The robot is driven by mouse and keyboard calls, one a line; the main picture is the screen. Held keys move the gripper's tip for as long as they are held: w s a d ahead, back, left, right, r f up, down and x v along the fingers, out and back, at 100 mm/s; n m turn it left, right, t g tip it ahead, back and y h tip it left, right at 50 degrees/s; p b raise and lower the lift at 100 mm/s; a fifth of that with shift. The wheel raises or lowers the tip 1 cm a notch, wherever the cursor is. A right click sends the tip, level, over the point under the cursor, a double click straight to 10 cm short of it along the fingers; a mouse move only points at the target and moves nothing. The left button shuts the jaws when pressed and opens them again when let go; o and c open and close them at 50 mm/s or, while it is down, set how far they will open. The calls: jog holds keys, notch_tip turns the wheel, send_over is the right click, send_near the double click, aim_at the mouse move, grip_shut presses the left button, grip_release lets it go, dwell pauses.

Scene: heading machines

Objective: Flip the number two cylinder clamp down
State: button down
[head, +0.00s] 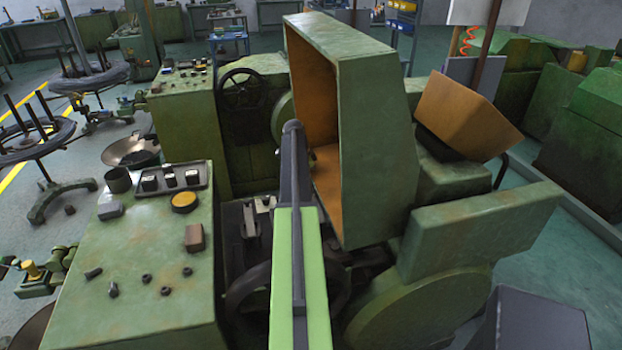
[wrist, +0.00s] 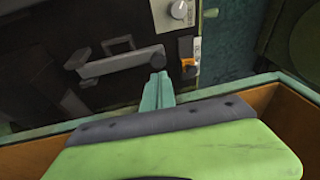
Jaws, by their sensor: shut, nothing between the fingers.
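In the wrist view, my gripper (wrist: 158,88) is shut and empty, with its teal fingers together. A grey lever-like bar (wrist: 115,64) with a round knob at its right end lies across a dark panel. The fingertips show just below that knob; I cannot tell whether they touch it. No number can be read, so I cannot tell whether this bar is the number two cylinder clamp. In the head view, my arm reaches forward beside the raised guard, and its fingers cannot be made out. Grey metal fittings (head: 251,221) sit in the machine left of my arm.
A large green guard (head: 378,150) with an orange inside stands right of my arm. A green bench top (head: 140,265) with loose small parts is at left. A handwheel (head: 240,92) is behind. The wrist view shows a white dial (wrist: 180,11) and an orange switch (wrist: 189,63).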

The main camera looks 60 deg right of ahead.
notch_tip(320, 180, up, 12)
jog(key=w+p, duration=0.2)
jog(key=p, duration=0.8)
jog(key=shift+w+a+p, duration=0.25)
jog(key=shift+a+p, duration=0.1)
jog(key=shift+f, duration=0.1)
